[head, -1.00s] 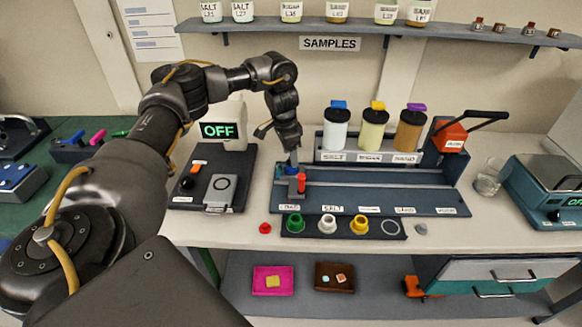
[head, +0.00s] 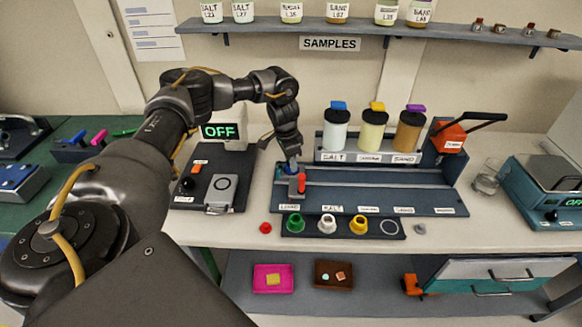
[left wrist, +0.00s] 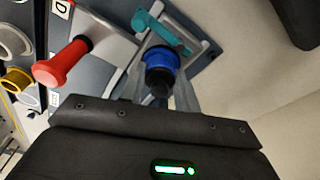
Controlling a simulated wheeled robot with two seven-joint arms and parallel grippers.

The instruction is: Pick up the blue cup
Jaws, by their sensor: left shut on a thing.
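The blue cup (head: 291,169) is at the left end of the dark blue rack (head: 380,199), beside a red-handled part (head: 301,184). In the left wrist view the blue cup (left wrist: 161,60) shows between the fingers, with a dark centre. My left gripper (head: 290,161) comes down on it from above and is shut on it. In the left wrist view a teal piece (left wrist: 160,32) is just beyond the cup and the red handle (left wrist: 62,62) is to its left. I cannot tell whether the cup is clear of its seat. My right gripper is not in view.
Green (head: 295,223), white (head: 327,224) and yellow (head: 359,224) rings line the front strip. Lidded jars (head: 373,130) stand behind the rack. An OFF display (head: 220,131) stands left. A glass beaker (head: 486,181) is right. The front bench edge is mostly clear.

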